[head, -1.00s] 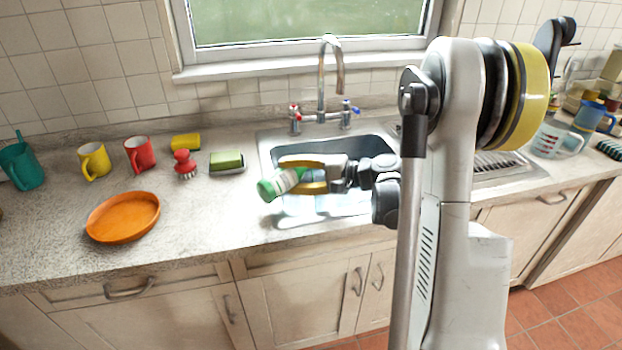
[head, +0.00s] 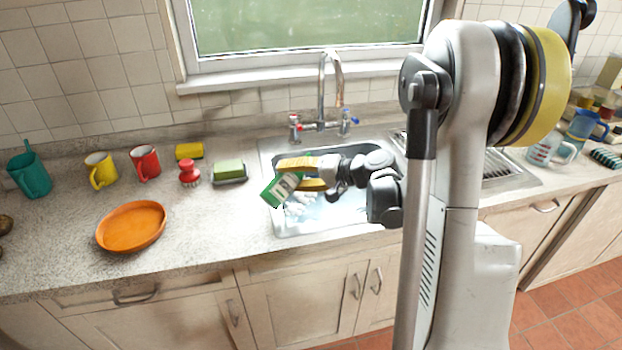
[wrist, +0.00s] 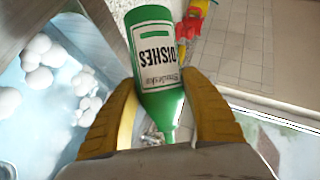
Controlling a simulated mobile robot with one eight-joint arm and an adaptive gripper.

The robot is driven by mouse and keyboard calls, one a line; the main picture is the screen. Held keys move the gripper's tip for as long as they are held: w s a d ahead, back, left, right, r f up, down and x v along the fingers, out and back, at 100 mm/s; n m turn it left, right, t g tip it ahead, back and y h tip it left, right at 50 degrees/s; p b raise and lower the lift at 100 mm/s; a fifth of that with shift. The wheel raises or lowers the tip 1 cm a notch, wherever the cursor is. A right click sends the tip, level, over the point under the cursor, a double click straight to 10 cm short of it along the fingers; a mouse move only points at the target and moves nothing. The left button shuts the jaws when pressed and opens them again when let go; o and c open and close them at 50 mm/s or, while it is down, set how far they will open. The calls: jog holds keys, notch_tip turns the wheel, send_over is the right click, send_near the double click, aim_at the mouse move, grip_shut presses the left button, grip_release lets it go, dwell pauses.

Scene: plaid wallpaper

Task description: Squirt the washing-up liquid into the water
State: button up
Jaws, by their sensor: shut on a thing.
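My gripper (head: 303,172) is shut on a green washing-up liquid bottle (head: 278,192) with a white label, above the left part of the sink (head: 268,160). The bottle is tilted. In the wrist view, the yellow fingers (wrist: 162,95) sit on both sides of the bottle (wrist: 145,20). Its label reads "DISHES", and its narrow end lies between the fingers, towards my palm. The sink holds water (head: 335,212), with white foam clumps (head: 297,208) below the bottle. The foam (wrist: 40,55) also shows at the left of the wrist view. The bottle's outlet is hidden in the head view.
The tap (head: 322,90) stands behind the basin. The draining board (head: 510,175) is right.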

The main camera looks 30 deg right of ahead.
jog(key=shift+w+d+r+n+p, duration=0.2)
jog(key=shift+d+r+n+p, duration=0.1)
jog(key=shift+n+p, duration=0.1)
jog(key=shift+d+r+n+h, duration=0.1)
jog(key=shift+n+h, duration=0.2)
jog(key=shift+h, duration=0.3)
jog(key=shift+w+d+r+n+h+p, duration=0.15)
jog(key=shift+d+r+n+h+p, duration=0.25)
jog(key=shift+n+h, duration=0.3)
jog(key=shift+r+n+t+h, duration=0.15)
jog(key=shift+n+t+h, duration=0.15)
jog(key=shift+n, duration=0.3)
jog(key=shift+a+f+n+h+b, duration=0.25)
jog(key=shift+f+n+h+b, duration=0.25)
jog(key=shift+f+b, duration=0.3)
jog(key=shift+a+r+n+t+h+p, duration=0.2)
jog(key=shift+r+n+t+h+p, duration=0.25)
jog(key=shift+r, duration=0.45)
jog(key=shift+s+a+f+n+h+b, duration=0.1)
jog(key=shift+s+f+n+h+b, duration=0.15)
jog(key=shift+f+n+b, duration=0.3)
jog(key=shift+a+r+n+t+h, duration=0.1)
jog(key=shift+r+n+t+h, duration=0.35)
jog(key=shift+r+n+h, duration=0.3)
jog(key=shift+r, duration=0.15)
